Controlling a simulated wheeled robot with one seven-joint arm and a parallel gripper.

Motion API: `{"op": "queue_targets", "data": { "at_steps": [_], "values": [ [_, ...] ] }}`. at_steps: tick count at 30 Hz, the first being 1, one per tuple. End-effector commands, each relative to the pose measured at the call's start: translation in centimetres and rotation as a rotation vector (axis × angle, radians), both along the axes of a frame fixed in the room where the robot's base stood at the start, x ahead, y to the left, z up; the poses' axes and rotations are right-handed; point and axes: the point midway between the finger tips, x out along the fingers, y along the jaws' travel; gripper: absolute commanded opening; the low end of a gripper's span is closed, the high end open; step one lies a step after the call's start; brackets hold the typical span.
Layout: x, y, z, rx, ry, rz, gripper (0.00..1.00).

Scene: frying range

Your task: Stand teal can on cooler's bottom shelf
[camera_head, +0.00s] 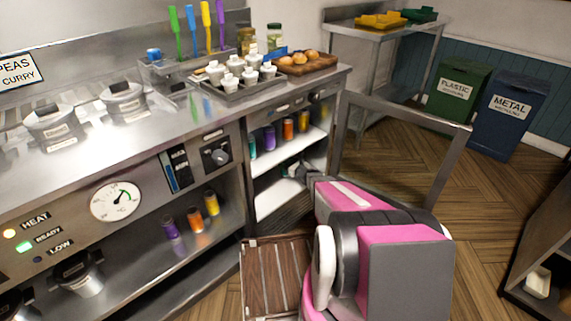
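The cooler is the open-fronted cabinet under the counter's right end, with a white bottom shelf (275,199) and an upper shelf. A teal can (253,146) stands upright at the left of the upper shelf, beside purple (269,138), orange (288,130) and yellow (303,120) cans. My pink and grey arm reaches to the cooler's front from the lower right. My gripper (291,170) shows small and partly hidden at the bottom shelf's opening. A small greenish patch shows by its fingers; I cannot tell whether it is a held can. The finger opening is unclear.
The cooler's framed door (403,112) stands open to the right of my arm. Purple (169,226), orange (195,220) and yellow (211,203) cans stand on the shelf left of the cooler. A slatted wooden surface (272,282) lies low in front.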

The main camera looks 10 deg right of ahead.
Motion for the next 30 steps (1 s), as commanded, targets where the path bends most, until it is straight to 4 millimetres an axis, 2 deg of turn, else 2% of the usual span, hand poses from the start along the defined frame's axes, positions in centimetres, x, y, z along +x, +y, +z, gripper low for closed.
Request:
{"op": "queue_targets", "data": {
  "at_steps": [5, 6, 8, 20, 23, 30],
  "values": [
    [0.0, 0.0, -0.3, 0.001, -0.001, 0.0, 0.24],
    [0.0, 0.0, -0.4, 0.0, 0.0, 0.0, 0.62],
    [0.0, 0.0, -0.3, 0.0, 0.0, 0.0, 0.81],
    [-0.3, -0.2, 0.1, 0.0, 0.0, -0.001, 0.81],
    [-1.3, -1.1, 0.1, -0.001, 0.001, -0.003, 0.81],
    [-5.2, -3.9, 0.2, 0.0, 0.001, -0.003, 0.81]
  ]
}}
